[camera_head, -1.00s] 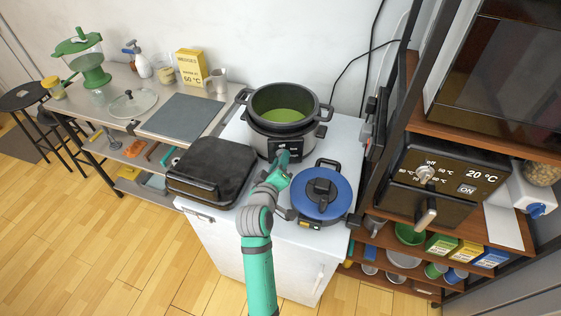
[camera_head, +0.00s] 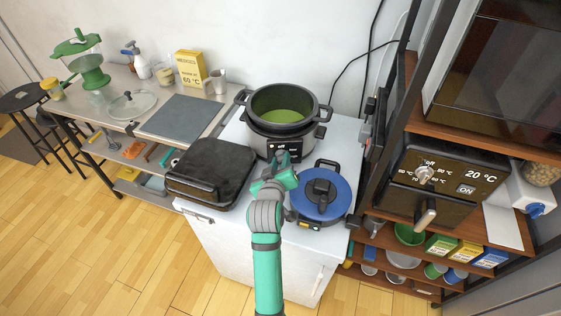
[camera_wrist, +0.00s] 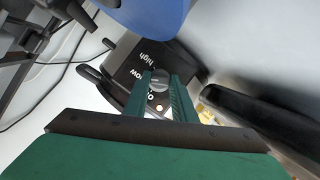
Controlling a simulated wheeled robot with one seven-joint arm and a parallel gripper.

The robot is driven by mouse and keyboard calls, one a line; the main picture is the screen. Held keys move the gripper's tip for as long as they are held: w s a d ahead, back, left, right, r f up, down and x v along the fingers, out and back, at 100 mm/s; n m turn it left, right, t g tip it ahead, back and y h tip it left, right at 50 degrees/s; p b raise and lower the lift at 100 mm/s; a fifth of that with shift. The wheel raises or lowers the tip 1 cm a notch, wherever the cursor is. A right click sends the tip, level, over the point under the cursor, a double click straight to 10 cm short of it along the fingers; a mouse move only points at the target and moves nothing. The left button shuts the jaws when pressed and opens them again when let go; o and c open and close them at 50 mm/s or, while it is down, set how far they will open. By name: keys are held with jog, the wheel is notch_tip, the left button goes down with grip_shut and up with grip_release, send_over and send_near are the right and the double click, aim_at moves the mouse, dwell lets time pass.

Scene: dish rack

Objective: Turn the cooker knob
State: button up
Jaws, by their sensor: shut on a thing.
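The cooker (camera_head: 283,143) is a grey and black pot holding green liquid, standing at the back of the white counter. Its dark front panel faces my arm. The wrist view shows the panel (camera_wrist: 140,62) with the words high, low and off, partly covered by my fingers. The round grey knob (camera_wrist: 159,80) sits on this panel, between my two green fingertips. My gripper (camera_wrist: 162,88) is shut on the knob. In the head view my gripper (camera_head: 284,162) is in front of the panel and hides the knob. Which setting the knob points to cannot be told.
A blue-lidded pot (camera_head: 311,205) stands close to the right of my gripper. A black closed grill (camera_head: 211,172) stands to the left. An oven (camera_head: 450,178) is on the rack at right. A table with a grey board (camera_head: 180,117) is at left.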

jog(key=shift+f, duration=0.15)
jog(key=o, duration=1)
jog(key=v, duration=1.1)
jog(key=shift+d, duration=0.15)
jog(key=shift+w, duration=0.1)
